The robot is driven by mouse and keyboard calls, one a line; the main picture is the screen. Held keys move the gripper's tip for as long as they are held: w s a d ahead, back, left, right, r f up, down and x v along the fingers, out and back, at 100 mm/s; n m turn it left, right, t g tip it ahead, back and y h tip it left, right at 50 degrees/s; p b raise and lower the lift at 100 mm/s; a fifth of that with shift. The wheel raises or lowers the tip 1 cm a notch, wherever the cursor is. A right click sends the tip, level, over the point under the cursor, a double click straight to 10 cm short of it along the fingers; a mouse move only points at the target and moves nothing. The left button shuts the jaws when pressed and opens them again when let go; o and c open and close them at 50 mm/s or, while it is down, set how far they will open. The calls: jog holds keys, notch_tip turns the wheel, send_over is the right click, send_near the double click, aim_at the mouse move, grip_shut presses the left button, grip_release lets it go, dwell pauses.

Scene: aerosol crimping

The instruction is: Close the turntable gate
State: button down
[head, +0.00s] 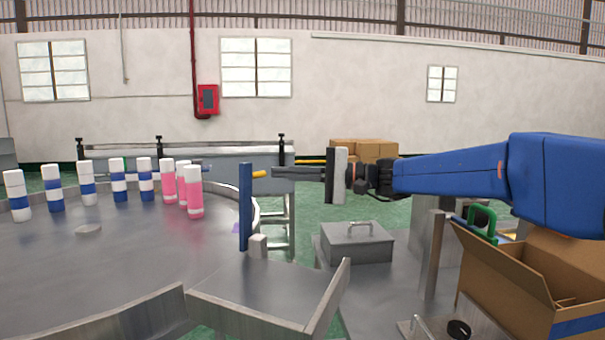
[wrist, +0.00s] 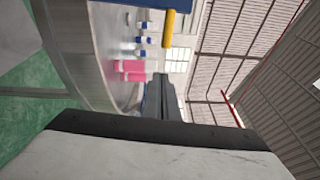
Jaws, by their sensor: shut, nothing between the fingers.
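The gate appears to be an upright blue bar (head: 245,206) at the right edge of the turntable (head: 120,265), beside the tray-like outlet. A yellow peg (head: 260,174) sticks out from the bar's upper part. The wrist view shows the yellow peg (wrist: 168,28) and part of the blue bar (wrist: 135,3) at the top. My gripper (head: 275,172) is shut and empty, level with the peg and pointing left. Its tips look close to the peg in the head view; the wrist view (wrist: 160,76) shows them apart from it. I cannot tell how far the gate stands open.
Several white-and-blue cans (head: 88,190) and pink cans (head: 194,192) stand on the turntable's far side. A small white block (head: 258,246) sits at the bar's foot. A grey lidded box (head: 357,243) is right of the outlet. An open carton (head: 530,285) stands at the lower right.

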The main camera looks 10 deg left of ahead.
jog(key=shift+s+a+r, duration=0.15)
jog(key=shift+s, duration=0.65)
jog(key=shift+s+a+r, duration=0.15)
jog(key=shift+s, duration=0.65)
jog(key=shift+s+r, duration=0.1)
jog(key=s+a+r+n+h, duration=0.1)
jog(key=s+r+n, duration=0.1)
jog(key=s+n, duration=0.3)
jog(key=s+a+r+n+h, duration=0.1)
jog(key=s+a+r+n, duration=0.15)
jog(key=s, duration=0.35)
jog(key=s+a+f+n+t+h, duration=0.1)
jog(key=s+a+f+n+t, duration=0.2)
jog(key=s+f+n, duration=0.5)
jog(key=shift+s+f, duration=0.6)
jog(key=shift+s, duration=1.9)
jog(key=shift+f, duration=0.15)
